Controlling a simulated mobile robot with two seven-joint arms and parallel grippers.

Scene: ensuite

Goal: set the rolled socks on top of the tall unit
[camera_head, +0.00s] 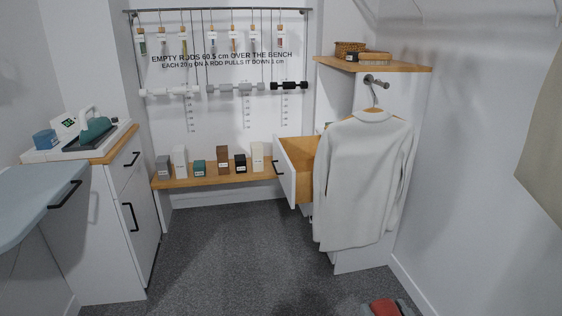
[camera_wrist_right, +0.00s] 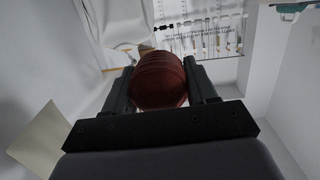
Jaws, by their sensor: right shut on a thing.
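The rolled socks are a dark red roll (camera_wrist_right: 160,80) in the right wrist view, held between the two fingers of my right gripper (camera_wrist_right: 162,92). In the head view the red socks (camera_head: 384,307) show only in part at the bottom edge, with grey bits of my right gripper (camera_head: 402,307) beside them. They are low in the picture, nearer to me than the tall unit. The tall unit (camera_head: 335,84) stands at the back right; its wooden top (camera_head: 405,67) carries a woven basket (camera_head: 350,47) and a small wooden tray (camera_head: 375,57). My left gripper is not in view.
A white shirt (camera_head: 365,175) hangs from a peg in front of the unit. An open drawer (camera_head: 299,160) juts out left of it. A bench (camera_head: 200,180) with several boxes runs along the back wall. The grey carpet (camera_head: 235,250) is clear.

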